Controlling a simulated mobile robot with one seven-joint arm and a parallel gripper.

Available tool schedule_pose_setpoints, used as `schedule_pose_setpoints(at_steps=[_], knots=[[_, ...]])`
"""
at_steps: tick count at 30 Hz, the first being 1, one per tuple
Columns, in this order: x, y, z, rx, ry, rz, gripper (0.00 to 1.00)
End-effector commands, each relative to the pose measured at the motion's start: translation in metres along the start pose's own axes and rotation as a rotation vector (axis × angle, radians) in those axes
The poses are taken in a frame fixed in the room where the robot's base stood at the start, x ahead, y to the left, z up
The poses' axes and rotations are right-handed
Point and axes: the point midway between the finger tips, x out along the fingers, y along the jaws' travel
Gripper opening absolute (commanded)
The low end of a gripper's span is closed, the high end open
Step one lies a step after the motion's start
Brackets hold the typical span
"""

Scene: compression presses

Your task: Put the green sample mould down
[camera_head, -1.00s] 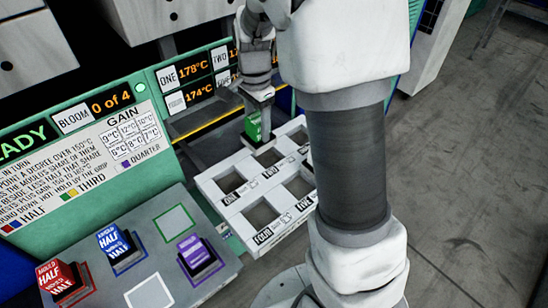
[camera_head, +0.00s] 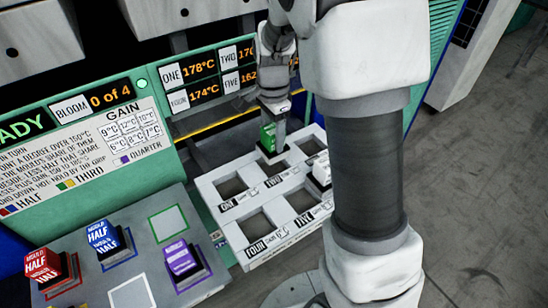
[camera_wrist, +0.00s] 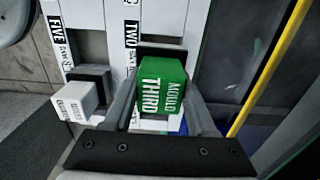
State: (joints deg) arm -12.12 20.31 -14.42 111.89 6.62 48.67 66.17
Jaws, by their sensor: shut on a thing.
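My gripper (camera_head: 270,146) is shut on the green sample mould (camera_head: 267,137), beside the back edge of the white tray. In the wrist view the green mould (camera_wrist: 163,85), lettered THIRD MOULD, sits upright between both fingers, near the tray's TWO label. A dark square opening shows just behind it. I cannot tell whether its base touches the tray. The white tray (camera_head: 206,183) has several square openings with number labels; those near ONE, FOUR and FIVE look empty.
A white mould (camera_head: 321,170) stands on the tray, partly hidden by my arm. Red (camera_head: 42,265), blue (camera_head: 103,236) and purple (camera_head: 180,258) moulds stand on the grey panel. Its green-outlined square (camera_head: 168,223) is empty. Temperature displays (camera_head: 190,82) and a yellow edge lie behind the tray.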

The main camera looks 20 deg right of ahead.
Motion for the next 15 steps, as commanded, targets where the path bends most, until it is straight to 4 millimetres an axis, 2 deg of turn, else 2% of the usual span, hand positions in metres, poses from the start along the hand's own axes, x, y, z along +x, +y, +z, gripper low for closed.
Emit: schedule_pose_setpoints(at_steps=[3,10,15], knots=[[0.017,0.0,-0.001,0.0,0.001,-0.001,0.0],[0.031,-0.001,-0.001,0.001,0.001,-0.003,0.0],[0.054,-0.001,-0.001,0.001,0.0,-0.002,0.0]])
